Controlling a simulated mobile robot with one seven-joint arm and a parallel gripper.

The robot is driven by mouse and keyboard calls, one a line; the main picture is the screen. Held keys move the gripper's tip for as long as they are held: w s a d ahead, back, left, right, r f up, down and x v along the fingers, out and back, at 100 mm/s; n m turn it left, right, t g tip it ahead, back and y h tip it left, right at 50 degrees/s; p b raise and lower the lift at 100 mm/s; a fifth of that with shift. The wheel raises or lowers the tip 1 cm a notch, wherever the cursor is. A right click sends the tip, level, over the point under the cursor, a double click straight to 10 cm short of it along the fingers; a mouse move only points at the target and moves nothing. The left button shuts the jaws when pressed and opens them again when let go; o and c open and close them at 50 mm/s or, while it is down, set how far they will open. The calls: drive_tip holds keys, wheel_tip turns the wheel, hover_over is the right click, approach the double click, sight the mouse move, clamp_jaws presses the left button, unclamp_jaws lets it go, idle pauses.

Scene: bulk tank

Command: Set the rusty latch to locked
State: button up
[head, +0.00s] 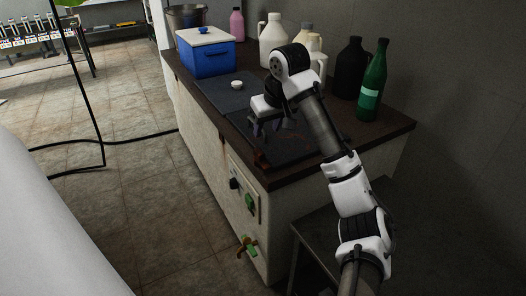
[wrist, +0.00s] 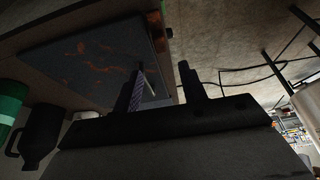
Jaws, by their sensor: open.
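A small rusty brown piece, which looks like the rusty latch (head: 262,160), sits at the front edge of the tank top. In the wrist view a rusty part (wrist: 156,30) shows at the edge of the dark lid, beyond the fingers. Its setting cannot be told. My gripper (head: 267,128) is open and empty above the lid, behind the latch in the head view and apart from it. In the wrist view my gripper (wrist: 163,72) has its two dark fingers spread, with a thin pale rod-like shape beside the left finger.
The tank (head: 206,140) has a dark rust-spotted lid (head: 295,147) and a front control panel (head: 244,187). A blue cooler (head: 207,62), a green bottle (head: 373,85) and several jugs stand at the back. A green-handled tap (head: 247,246) juts from the front. Tiled floor lies left.

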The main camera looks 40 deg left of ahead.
sight(259, 151)
drive_tip(key=x, duration=1.1)
drive_tip(key=shift+w+a+f, duration=0.1)
drive_tip(key=shift+a+f, duration=0.05)
drive_tip(key=shift+c, duration=0.4)
clamp_jaws()
